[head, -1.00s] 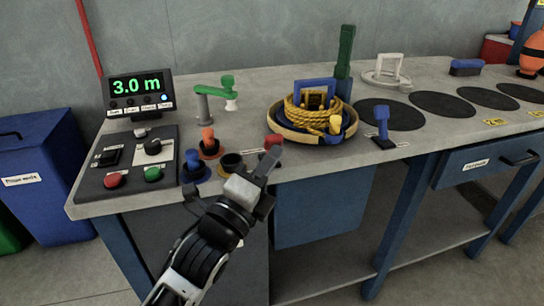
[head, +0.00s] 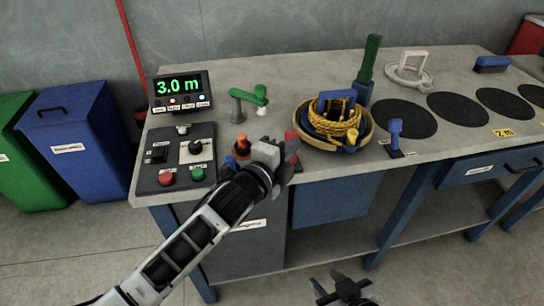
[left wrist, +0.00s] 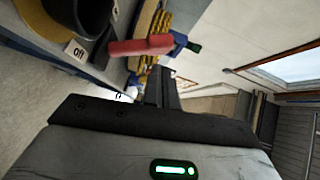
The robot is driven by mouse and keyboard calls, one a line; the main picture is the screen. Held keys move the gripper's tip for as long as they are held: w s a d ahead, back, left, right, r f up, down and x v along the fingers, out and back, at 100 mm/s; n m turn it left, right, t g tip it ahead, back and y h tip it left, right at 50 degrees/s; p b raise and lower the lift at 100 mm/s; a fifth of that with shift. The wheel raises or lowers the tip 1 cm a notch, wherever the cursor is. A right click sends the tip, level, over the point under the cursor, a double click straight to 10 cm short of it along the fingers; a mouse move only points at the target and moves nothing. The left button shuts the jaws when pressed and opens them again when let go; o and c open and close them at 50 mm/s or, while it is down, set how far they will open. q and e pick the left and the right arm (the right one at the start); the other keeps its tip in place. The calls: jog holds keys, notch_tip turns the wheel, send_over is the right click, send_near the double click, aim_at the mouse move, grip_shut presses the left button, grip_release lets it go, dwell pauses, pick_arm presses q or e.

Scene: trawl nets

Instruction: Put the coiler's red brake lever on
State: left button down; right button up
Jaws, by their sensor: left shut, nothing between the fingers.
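The red brake lever (head: 291,136) shows just past my left gripper (head: 290,152) at the bench's front edge. In the left wrist view the lever (left wrist: 140,46) is a red bar lying across the view, just beyond the fingertips of my left gripper (left wrist: 160,72). Those fingers are shut together and empty. I cannot tell whether they touch the lever. A white "Off" label (left wrist: 75,50) is beside the lever's dark round mount (left wrist: 85,15). The coiler's lower parts are hidden behind my gripper in the head view. My right gripper (head: 338,284) is low, in front of the bench.
A tray with coiled yellow rope (head: 335,127) stands right of the lever, with a blue lever (head: 395,132) further right. Left are a control panel (head: 176,160), a display reading 3.0 m (head: 180,87) and a green-armed crank (head: 247,95). Dark discs (head: 402,118) lie right.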

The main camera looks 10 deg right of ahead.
pick_arm(q)
jog(key=shift+w+r, duration=0.15)
jog(key=shift+w, duration=0.75)
pick_arm(e)
jog(key=shift+r, duration=0.25)
pick_arm(q)
jog(key=shift+w+a+r, duration=0.1)
jog(key=shift+a, duration=0.05)
jog(key=shift+r+p, duration=0.1)
jog(key=shift+p, duration=0.2)
